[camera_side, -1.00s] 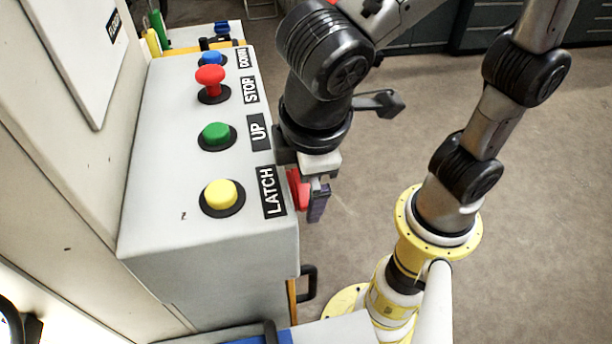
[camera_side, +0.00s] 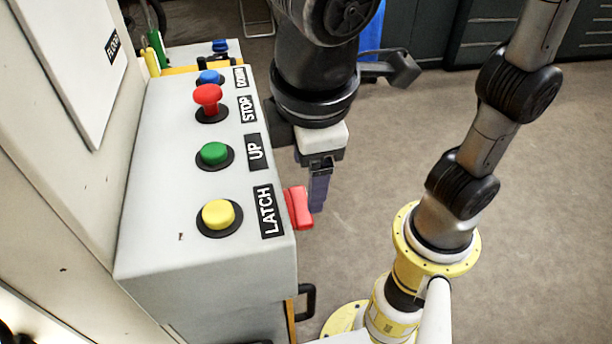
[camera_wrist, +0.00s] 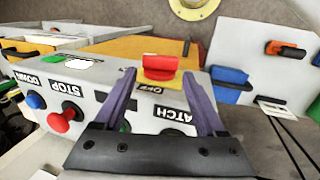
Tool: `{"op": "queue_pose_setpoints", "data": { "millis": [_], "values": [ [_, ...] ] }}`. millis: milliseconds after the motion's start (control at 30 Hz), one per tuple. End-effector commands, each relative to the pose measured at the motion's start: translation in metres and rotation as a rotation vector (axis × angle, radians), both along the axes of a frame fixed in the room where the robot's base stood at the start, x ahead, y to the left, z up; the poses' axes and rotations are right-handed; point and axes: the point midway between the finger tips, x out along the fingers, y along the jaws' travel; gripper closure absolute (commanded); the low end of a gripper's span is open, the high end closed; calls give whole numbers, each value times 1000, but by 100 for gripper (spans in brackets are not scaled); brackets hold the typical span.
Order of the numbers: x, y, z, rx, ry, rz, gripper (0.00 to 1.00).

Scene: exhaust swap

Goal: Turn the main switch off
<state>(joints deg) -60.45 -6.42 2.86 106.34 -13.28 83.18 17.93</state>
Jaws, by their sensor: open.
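The main switch is a red handle (camera_side: 299,208) on the side of the grey control box, beside the LATCH label. In the wrist view the red handle (camera_wrist: 160,66) lies crosswise on a yellow plate, with an OFF marking (camera_wrist: 151,89) near it. My gripper (camera_side: 319,190) is beside and a little beyond the handle in the side view, apart from it. In the wrist view my gripper (camera_wrist: 158,77) is open, its two purple fingers spread with the handle ahead between their tips. Nothing is held.
The control box (camera_side: 165,215) carries a yellow LATCH button (camera_side: 219,215), green UP button (camera_side: 214,153), red STOP button (camera_side: 208,98) and blue DOWN button (camera_side: 209,77). A black handle (camera_side: 307,300) sticks out below the switch.

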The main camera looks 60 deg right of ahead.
Motion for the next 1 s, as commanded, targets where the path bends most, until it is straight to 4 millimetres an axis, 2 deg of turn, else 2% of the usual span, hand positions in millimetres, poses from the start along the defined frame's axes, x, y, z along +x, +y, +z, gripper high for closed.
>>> {"op": "queue_pose_setpoints", "data": {
  "millis": [33, 100, 267, 467, 667, 800, 1000],
  "values": [
    [3, -6, -6, -16, 36, -17, 38],
    [6, -17, -15, -36, 115, -39, 48],
    [10, -47, -39, -31, 373, -98, 48],
    [11, -72, -56, 114, 673, -157, 48],
    [17, -89, -64, 366, 873, -198, 48],
    [28, -101, -65, 625, 958, -226, 48],
    [51, -126, -61, 1048, 935, -246, 48]
  ]
}}
